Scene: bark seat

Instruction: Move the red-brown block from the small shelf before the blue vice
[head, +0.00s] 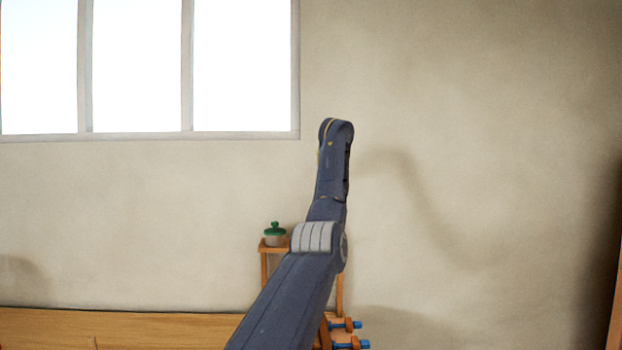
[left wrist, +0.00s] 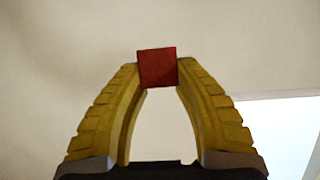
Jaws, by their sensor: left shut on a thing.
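The red-brown block (left wrist: 157,67) is in the left wrist view, held between the tips of the two yellow fingers of my left gripper (left wrist: 157,72). Behind it only plain wall and part of the bright window show, and the block appears clear of any surface. In the head view my left arm rises through the middle; its gripper and the block cannot be made out there. Wooden parts with blue rods (head: 350,325), perhaps belonging to the blue vice, show low beside the arm, partly hidden. My right gripper is not in view.
A small wooden stand (head: 263,247), perhaps the small shelf, carries a green-lidded pot (head: 275,234), partly behind my arm. A wooden bench top (head: 120,325) runs along the lower left. A window (head: 140,70) is at upper left. The wall at right is bare.

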